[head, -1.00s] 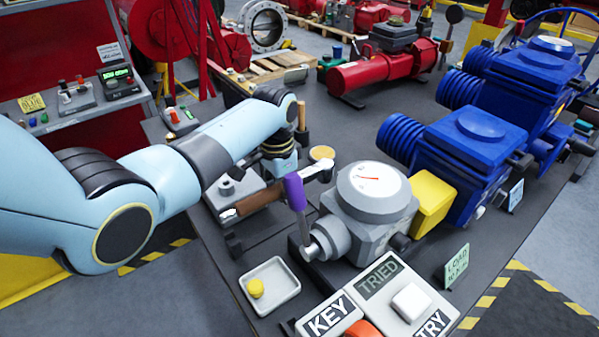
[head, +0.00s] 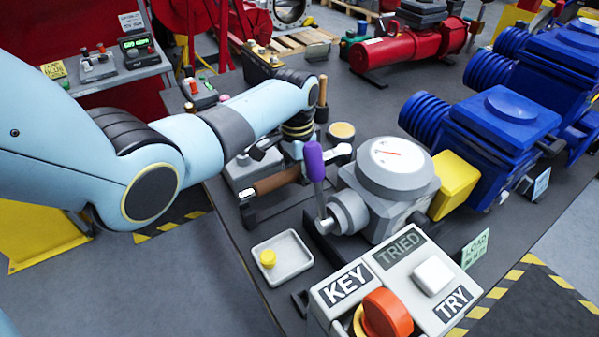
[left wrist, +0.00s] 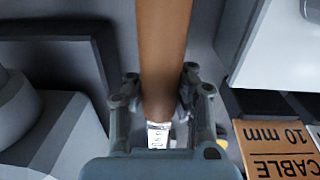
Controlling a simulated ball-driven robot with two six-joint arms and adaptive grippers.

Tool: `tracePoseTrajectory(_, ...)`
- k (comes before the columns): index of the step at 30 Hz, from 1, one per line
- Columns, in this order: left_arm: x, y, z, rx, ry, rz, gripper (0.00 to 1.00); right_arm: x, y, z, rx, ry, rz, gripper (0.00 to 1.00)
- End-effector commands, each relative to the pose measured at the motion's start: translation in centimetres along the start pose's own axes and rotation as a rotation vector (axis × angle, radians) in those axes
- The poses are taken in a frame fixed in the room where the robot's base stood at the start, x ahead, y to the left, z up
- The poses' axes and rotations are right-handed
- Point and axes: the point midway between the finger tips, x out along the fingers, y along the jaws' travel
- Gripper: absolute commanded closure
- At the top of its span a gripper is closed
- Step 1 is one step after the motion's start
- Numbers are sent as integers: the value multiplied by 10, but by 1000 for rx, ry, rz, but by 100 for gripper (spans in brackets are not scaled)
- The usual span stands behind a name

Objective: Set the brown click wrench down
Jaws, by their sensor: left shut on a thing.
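The brown click wrench (head: 277,182) is held nearly level, its pale-marked end toward the left and its metal head toward the gauge-topped valve unit. My left gripper (head: 294,168) is shut on its brown handle. In the left wrist view the handle (left wrist: 165,45) passes between the two fingers of the gripper (left wrist: 160,90), and a white scale shows at its end. Behind the handle stands a grey block (head: 240,172). I cannot tell whether the wrench touches anything below. My right gripper is not in view.
A purple-handled lever (head: 315,163) stands close to the wrench head, beside the grey gauge unit (head: 392,178). A white tray (head: 282,270) holding a yellow piece lies in front, near the table edge. A KEY/TRIED/TRY box (head: 395,290) is at the front. Blue actuators (head: 500,130) stand right.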

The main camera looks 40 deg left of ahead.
Motion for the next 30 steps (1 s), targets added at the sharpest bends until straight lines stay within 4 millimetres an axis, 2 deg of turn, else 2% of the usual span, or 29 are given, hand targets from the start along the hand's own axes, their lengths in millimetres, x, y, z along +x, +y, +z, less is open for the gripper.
tracePoseTrajectory(3, 14, -1, -1, 0, 2, -1, 100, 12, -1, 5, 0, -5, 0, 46)
tracePoseTrajectory(9, 24, -1, 0, 0, 2, -1, 100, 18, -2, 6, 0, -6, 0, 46)
tracePoseTrajectory(30, 23, -1, 0, 0, 2, -1, 100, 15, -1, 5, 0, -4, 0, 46)
